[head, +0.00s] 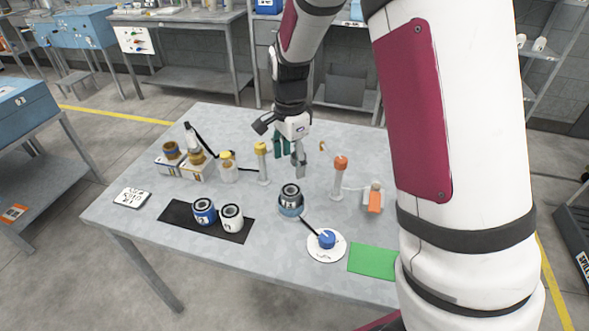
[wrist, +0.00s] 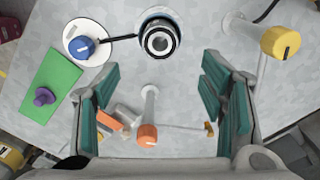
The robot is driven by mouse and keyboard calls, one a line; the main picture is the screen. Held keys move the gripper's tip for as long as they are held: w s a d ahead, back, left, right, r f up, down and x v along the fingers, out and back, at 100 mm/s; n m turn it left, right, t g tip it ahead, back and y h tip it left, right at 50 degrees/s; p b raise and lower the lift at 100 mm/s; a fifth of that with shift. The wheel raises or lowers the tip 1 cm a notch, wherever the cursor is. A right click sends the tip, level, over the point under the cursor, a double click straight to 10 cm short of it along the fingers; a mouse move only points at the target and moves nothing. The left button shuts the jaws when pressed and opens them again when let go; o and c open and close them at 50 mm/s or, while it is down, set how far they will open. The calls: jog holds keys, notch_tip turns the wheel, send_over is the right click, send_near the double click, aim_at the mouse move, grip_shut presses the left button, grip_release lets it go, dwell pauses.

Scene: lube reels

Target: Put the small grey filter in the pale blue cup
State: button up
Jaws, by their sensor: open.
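The small grey filter (head: 290,192), a short cylinder with a dark band and an open round top, stands upright in the pale blue cup (head: 291,210). The cup's rim shows below it. In the wrist view the filter (wrist: 159,40) is seen from above at top centre, with part of the pale blue cup (wrist: 153,12) around it. How deep the filter sits is not clear. My gripper (head: 290,160) is open and empty above the table, behind the cup. Its teal finger pads are wide apart in the wrist view (wrist: 160,78), with the filter beyond them, untouched.
Blue (head: 204,211) and white (head: 231,217) cylinders stand on a black mat. An orange-topped post (head: 340,176) and a yellow-topped post (head: 261,162) rise near my gripper. A blue-knobbed white disc (head: 326,246) and green mat (head: 373,261) lie at front right.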

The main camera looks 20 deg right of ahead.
jog(key=s+r+n+t, duration=0.3)
jog(key=s+r+n, duration=0.8)
jog(key=s+r, duration=0.65)
jog(key=s+r+n+t, duration=0.1)
jog(key=s+n+t, duration=0.1)
jog(key=s+n, duration=0.3)
jog(key=s, duration=0.3)
jog(key=shift+s+d+r, duration=0.15)
jog(key=shift+s+r, duration=0.1)
jog(key=shift+s, duration=0.1)
jog(key=shift+c, duration=0.4)
